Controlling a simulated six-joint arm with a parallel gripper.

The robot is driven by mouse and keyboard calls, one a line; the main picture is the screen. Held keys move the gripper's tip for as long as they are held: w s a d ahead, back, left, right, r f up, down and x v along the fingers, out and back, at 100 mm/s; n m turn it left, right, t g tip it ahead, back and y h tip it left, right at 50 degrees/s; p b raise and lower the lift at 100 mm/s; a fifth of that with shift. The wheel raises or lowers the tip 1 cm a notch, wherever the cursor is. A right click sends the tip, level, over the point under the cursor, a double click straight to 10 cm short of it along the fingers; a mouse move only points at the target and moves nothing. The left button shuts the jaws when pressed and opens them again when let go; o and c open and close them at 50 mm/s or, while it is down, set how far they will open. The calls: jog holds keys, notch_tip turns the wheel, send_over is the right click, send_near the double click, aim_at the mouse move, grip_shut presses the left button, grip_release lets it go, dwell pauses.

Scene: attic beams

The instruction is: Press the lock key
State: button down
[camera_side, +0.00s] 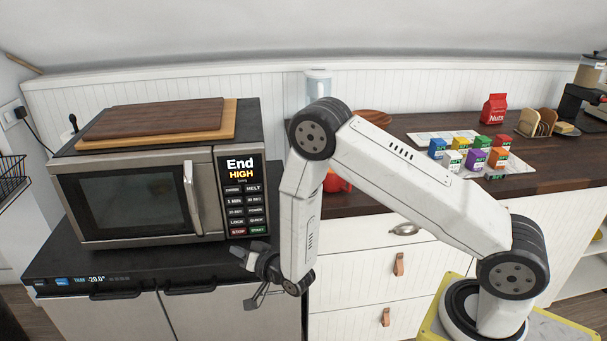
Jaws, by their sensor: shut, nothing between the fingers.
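The microwave (130,190) stands on a dark-topped unit at the left, its door shut. Its display reads "End HIGH". The keypad is below the display, and the lock key (237,222) is in its lower left part, marked "LOCK". My gripper (238,250) is shut and empty. It is just below the keypad, near the start and stop keys, with its tip toward the microwave front. I cannot tell whether it touches the panel. The lock key is not covered.
Wooden boards (155,120) lie on top of the microwave. A red mug (337,182) is partly hidden behind my arm. Several small coloured boxes (477,158) stand on the counter at the right, with a red Nuts bag (494,109) behind. Open space lies before the microwave door.

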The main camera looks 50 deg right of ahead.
aim_at(230, 223)
jog(key=shift+w+d, duration=2.8)
jog(key=shift+w+d, duration=0.55)
dwell(1.6)
jog(key=shift+s+a, duration=0.55)
dwell(0.4)
jog(key=shift+s+a, duration=1.75)
jog(key=shift+s, duration=0.05)
jog(key=shift+r, duration=0.15)
